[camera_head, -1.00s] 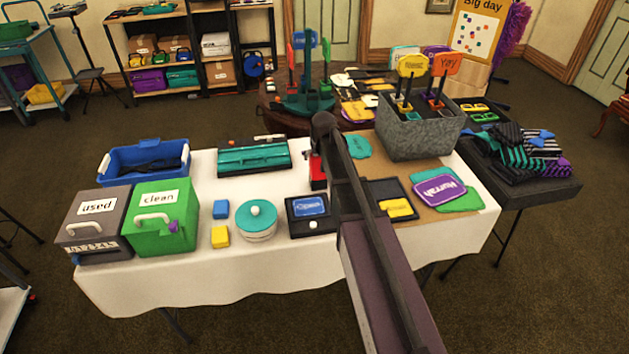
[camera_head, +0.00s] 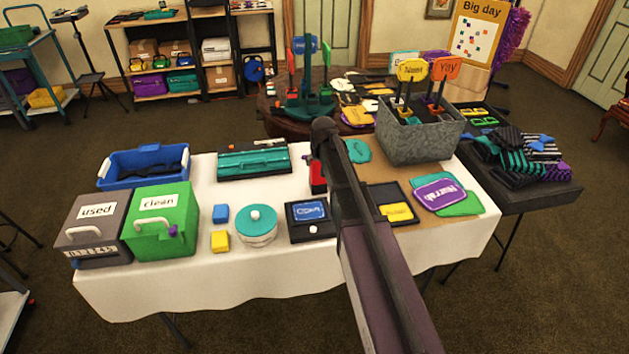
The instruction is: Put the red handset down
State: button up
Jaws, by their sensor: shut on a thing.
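The red handset (camera_head: 317,179) shows as a small red piece at the left edge of my arm, over the back middle of the white-clothed table. My arm hides the rest of it. My gripper (camera_head: 315,160) is mostly hidden behind my own arm; only a dark bit shows just above the red. It is shut on the handset. I cannot tell whether the handset touches the cloth.
The table (camera_head: 205,285) has bare cloth left of the handset. Around it are a teal case (camera_head: 253,162), a round teal-lidded tin (camera_head: 256,226), a black tray with a blue card (camera_head: 309,231) and a grey bin (camera_head: 420,142). Green (camera_head: 163,222) and grey (camera_head: 96,230) boxes stand left.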

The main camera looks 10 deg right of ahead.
jog(key=shift+r, duration=0.15)
jog(key=shift+r+p, duration=0.95)
jog(key=shift+p, duration=0.2)
jog(key=shift+r+p, duration=0.8)
jog(key=s+d+r+p, duration=0.1)
jog(key=s+d, duration=0.7)
jog(key=s, duration=0.5)
jog(key=shift+s+d, duration=0.15)
jog(key=shift+s, duration=0.2)
jog(key=shift+r, duration=0.1)
jog(key=shift+r, duration=0.1)
